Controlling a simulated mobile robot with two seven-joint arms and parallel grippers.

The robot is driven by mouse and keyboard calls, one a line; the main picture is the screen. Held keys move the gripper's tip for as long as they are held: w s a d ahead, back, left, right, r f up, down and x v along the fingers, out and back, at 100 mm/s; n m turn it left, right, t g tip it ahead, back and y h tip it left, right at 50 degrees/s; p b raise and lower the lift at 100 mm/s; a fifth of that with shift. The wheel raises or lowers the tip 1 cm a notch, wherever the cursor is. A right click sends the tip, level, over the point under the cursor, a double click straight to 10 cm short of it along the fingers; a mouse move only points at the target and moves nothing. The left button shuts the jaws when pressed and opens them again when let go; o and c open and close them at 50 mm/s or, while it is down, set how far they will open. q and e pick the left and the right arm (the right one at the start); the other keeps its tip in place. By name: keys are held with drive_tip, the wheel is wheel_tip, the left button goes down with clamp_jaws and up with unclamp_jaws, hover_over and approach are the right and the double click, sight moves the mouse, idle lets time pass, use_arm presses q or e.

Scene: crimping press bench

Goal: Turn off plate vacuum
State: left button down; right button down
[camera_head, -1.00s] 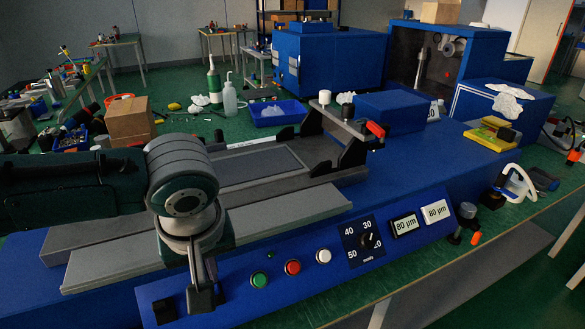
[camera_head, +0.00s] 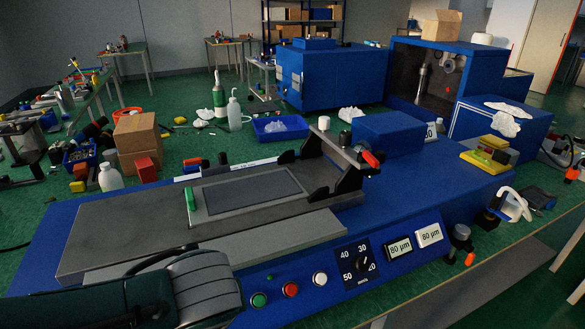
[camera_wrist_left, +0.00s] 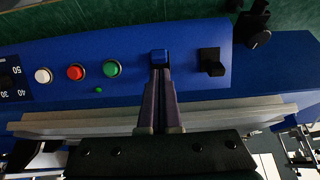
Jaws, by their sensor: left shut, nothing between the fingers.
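My left gripper (camera_wrist_left: 160,58) is shut and empty in the left wrist view, its tips over the blue front panel (camera_wrist_left: 132,95). A black switch or lever (camera_wrist_left: 211,62) stands on that panel, just right of the fingertips and apart from them; I take it for the vacuum switch, but no label shows. A small green lamp (camera_wrist_left: 98,90) sits left of the fingers. The grey bed with a dark plate (camera_head: 255,190) lies in the middle of the head view. My left arm fills the lower left there; its gripper and the black switch are not visible. My right gripper is not in view.
Green (camera_head: 259,300), red (camera_head: 290,289) and white (camera_head: 320,279) buttons and a speed dial (camera_head: 362,262) sit on the panel. Bottles and boxes are behind.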

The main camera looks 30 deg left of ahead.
use_arm(q)
drive_tip(key=shift+s+d+r+p, duration=0.1)
drive_tip(key=shift+s+d+p, duration=0.35)
drive_tip(key=shift+s+d, duration=0.15)
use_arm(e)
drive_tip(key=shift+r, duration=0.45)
use_arm(q)
drive_tip(key=shift+w, duration=0.1)
